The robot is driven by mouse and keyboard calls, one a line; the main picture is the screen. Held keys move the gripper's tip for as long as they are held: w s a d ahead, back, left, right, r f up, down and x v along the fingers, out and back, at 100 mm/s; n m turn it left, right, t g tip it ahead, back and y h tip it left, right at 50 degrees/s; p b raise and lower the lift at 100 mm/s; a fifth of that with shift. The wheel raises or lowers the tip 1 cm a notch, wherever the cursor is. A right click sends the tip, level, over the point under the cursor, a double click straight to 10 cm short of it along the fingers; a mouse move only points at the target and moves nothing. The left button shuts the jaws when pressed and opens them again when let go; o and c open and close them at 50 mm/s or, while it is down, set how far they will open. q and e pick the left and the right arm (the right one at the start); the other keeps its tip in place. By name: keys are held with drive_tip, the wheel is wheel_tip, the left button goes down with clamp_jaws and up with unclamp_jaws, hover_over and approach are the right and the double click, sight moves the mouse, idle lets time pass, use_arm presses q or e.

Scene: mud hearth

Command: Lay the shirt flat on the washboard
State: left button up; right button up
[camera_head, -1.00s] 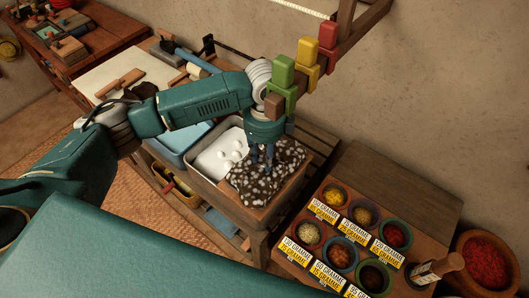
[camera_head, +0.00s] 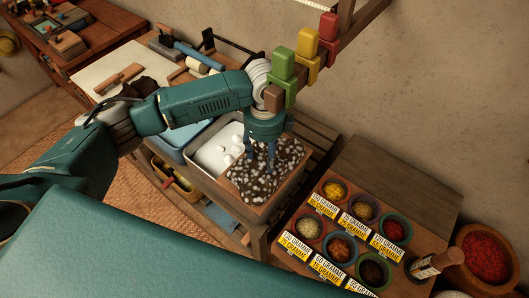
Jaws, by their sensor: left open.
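The shirt (camera_head: 268,183), dark with white spots, lies spread over the right part of the grey basin (camera_head: 203,176). A brown wooden edge, seemingly the washboard (camera_head: 246,208), shows below its front side. The shirt hides most of that board. My left gripper (camera_head: 259,166) points down over the shirt with its fingers apart. Its fingertips are at or just above the cloth; I cannot tell whether they touch it. My right gripper is not in view.
White lumps (camera_head: 228,160) lie in the basin's open left part. A blue basin (camera_head: 185,140) stands to its left. A spice rack (camera_head: 338,237) with labelled bowls stands at the right. Colored blocks (camera_head: 306,58) hang on a beam close behind my left wrist.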

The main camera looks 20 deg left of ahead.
use_arm(q)
wheel_tip(320, 180, up, 12)
idle(0.5)
